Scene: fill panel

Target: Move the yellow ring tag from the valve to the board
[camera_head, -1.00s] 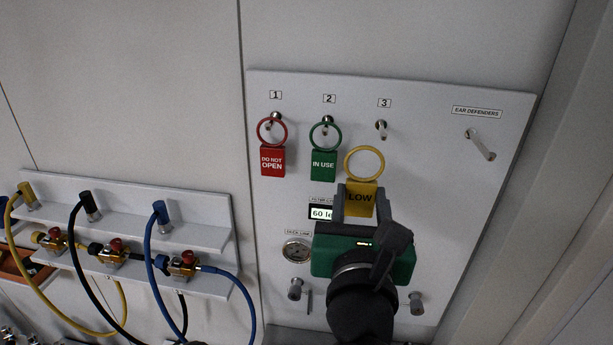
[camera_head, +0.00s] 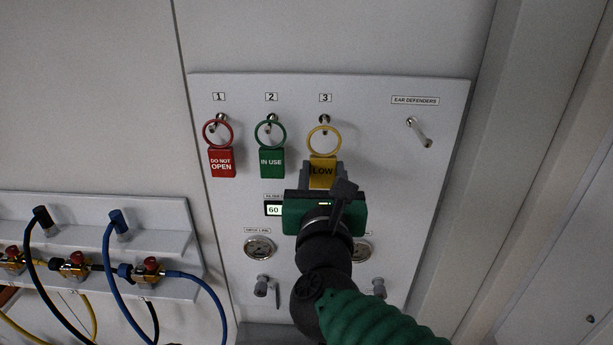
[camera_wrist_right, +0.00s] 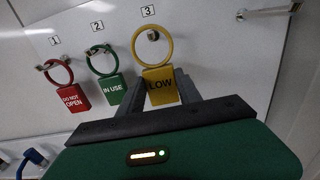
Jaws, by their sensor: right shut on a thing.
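The yellow ring tag (camera_head: 322,172), marked LOW, is held upright in my right gripper (camera_head: 321,174), which is shut on its plate. Its ring stands at the peg under label 3 (camera_head: 325,119) on the white board (camera_head: 440,150). In the right wrist view the peg end shows inside the ring of the yellow tag (camera_wrist_right: 159,85); I cannot tell if the ring bears on the peg. The red DO NOT OPEN tag (camera_head: 221,162) hangs on peg 1 and the green IN USE tag (camera_head: 271,163) on peg 2. My left gripper is not in view.
A bare ear defenders peg (camera_head: 418,131) sticks out at the board's right. A gauge (camera_head: 259,248), a display (camera_head: 273,210) and knobs lie below the tags. Valves with hoses (camera_head: 75,262) stand on a shelf at the lower left.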

